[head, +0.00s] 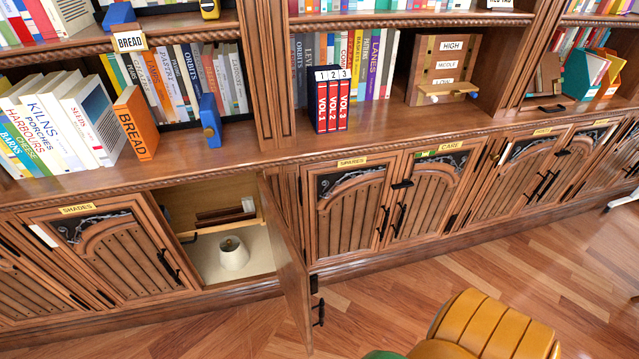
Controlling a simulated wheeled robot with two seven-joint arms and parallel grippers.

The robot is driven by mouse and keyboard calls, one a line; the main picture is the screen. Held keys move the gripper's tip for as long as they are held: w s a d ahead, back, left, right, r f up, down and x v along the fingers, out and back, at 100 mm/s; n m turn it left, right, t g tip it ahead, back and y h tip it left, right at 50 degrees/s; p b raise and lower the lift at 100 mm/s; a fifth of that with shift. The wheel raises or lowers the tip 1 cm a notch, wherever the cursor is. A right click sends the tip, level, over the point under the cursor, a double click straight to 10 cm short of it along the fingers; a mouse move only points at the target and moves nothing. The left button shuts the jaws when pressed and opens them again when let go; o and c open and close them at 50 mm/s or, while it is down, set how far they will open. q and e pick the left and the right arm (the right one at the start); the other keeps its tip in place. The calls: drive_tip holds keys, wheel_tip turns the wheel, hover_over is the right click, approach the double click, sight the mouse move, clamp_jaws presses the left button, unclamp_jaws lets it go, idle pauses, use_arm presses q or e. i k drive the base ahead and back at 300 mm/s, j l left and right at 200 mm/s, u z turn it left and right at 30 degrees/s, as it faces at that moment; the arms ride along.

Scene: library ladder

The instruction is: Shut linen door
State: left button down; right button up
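One lower cabinet door (291,265) stands wide open, swung out toward me and seen almost edge-on. It is brown wood, attached at the right side of its opening. Dark handle hardware (319,312) sticks out near its outer edge, on the side facing right. I cannot read a linen label on it. The open cabinet shows a pale floor with a white lampshade (234,254) on it and a small shelf with dark reddish items (224,216) above. Neither of my grippers is in view.
Shut doors labelled shades (112,250), spares (346,213) and care (430,196) flank the opening. A yellow ribbed rounded object (492,328) with a green part beside it fills the bottom edge. Wooden floor (400,300) is clear right of the open door. Books line the shelves above.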

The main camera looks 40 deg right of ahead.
sight(293, 274)
drive_tip(key=l+u, duration=0.1)
drive_tip(key=l, duration=1.5)
